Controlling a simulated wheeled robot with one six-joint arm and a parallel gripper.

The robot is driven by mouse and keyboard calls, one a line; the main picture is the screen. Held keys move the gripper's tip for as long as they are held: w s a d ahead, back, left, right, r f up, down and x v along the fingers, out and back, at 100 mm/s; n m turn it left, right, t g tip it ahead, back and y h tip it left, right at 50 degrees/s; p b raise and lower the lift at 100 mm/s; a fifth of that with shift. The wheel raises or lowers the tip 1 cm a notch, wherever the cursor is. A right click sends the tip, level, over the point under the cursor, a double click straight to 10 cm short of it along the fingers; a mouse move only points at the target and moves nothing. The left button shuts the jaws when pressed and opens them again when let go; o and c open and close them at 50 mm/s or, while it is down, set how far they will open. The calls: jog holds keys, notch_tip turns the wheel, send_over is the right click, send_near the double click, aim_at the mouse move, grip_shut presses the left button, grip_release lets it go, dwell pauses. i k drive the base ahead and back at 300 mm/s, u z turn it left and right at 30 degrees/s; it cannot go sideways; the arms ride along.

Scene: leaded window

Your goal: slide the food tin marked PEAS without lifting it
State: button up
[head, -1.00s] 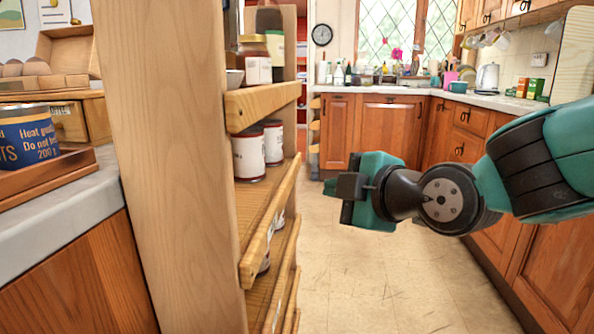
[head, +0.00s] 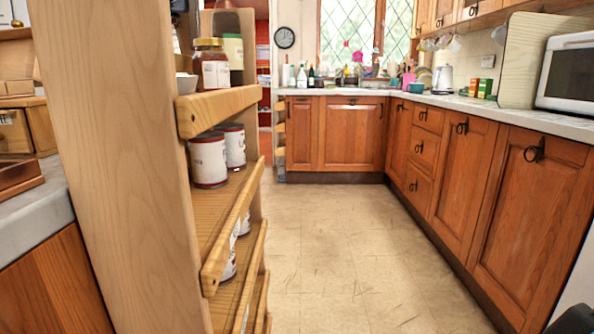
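Two pale tins with dark red rims stand on the middle shelf of the wooden rack at left. The nearer tin (head: 207,160) is partly beside the farther tin (head: 233,145). On the shelf below, another pale tin (head: 229,262) shows partly behind the shelf's front rail, with part of one more behind it. Their labels are too small to read, so I cannot tell which is marked PEAS. My gripper is not in view. Only a small dark piece, perhaps of my arm, shows at the bottom right corner.
The rack's tall side panel (head: 110,150) stands close at left, and its shelf rails (head: 228,235) slope in the picture. A jar (head: 211,68) is on the upper shelf. Cabinets (head: 455,165) line the right and back. The floor (head: 330,250) between is clear.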

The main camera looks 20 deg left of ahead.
aim_at(207, 150)
jog(key=k, duration=0.65)
jog(key=z, duration=0.5)
jog(key=i, duration=1.3)
jog(key=u, duration=0.55)
jog(key=i, duration=0.9)
jog(key=u, duration=0.7)
